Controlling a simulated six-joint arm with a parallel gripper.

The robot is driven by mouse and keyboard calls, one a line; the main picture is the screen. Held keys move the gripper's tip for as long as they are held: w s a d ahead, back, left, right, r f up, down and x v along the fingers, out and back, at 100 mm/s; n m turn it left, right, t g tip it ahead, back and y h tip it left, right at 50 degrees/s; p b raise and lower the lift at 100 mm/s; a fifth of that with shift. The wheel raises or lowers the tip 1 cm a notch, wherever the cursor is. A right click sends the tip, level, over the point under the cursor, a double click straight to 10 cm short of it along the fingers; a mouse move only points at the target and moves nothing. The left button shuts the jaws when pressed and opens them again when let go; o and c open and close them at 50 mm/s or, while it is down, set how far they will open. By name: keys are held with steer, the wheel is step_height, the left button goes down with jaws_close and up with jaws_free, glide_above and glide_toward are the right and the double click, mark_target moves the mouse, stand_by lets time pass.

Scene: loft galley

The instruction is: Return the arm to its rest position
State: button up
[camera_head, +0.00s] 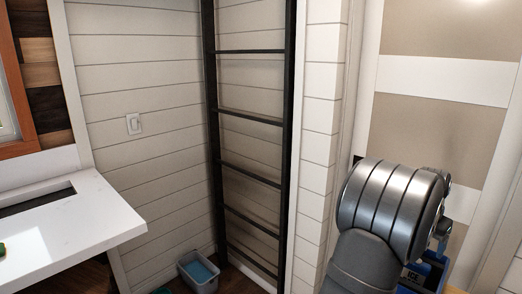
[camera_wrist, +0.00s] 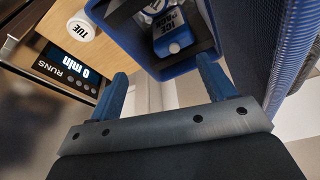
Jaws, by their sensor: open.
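My gripper (camera_wrist: 160,75) shows in the wrist view with its two blue fingers spread apart and nothing between them. Just beyond the fingertips is a blue open container (camera_wrist: 118,22) with a blue and white ice pack (camera_wrist: 172,42) inside. In the head view my grey and silver arm stands at the lower right.
A white counter (camera_head: 90,218) juts in at the left. A black ladder (camera_head: 288,130) stands against the plank wall. A grey bin (camera_head: 200,277) is on the floor.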

step_height(320, 180, up, 7)
steer(key=s+d+f+m, duration=0.1)
steer(key=s+d+f, duration=0.5)
steer(key=d+f, duration=0.1)
steer(key=s+d+f+m, duration=0.1)
steer(key=s+d+f, duration=0.5)
steer(key=f, duration=0.3)
steer(key=s+d+f+m, duration=0.1)
steer(key=s+d+f, duration=0.5)
steer(key=f, duration=0.3)
steer(key=shift+s+d+g, duration=0.25)
steer(key=shift+d+g, duration=0.15)
steer(key=shift+d, duration=0.5)
steer(key=shift+x, duration=0.8)
steer(key=shift+a, duration=0.2)
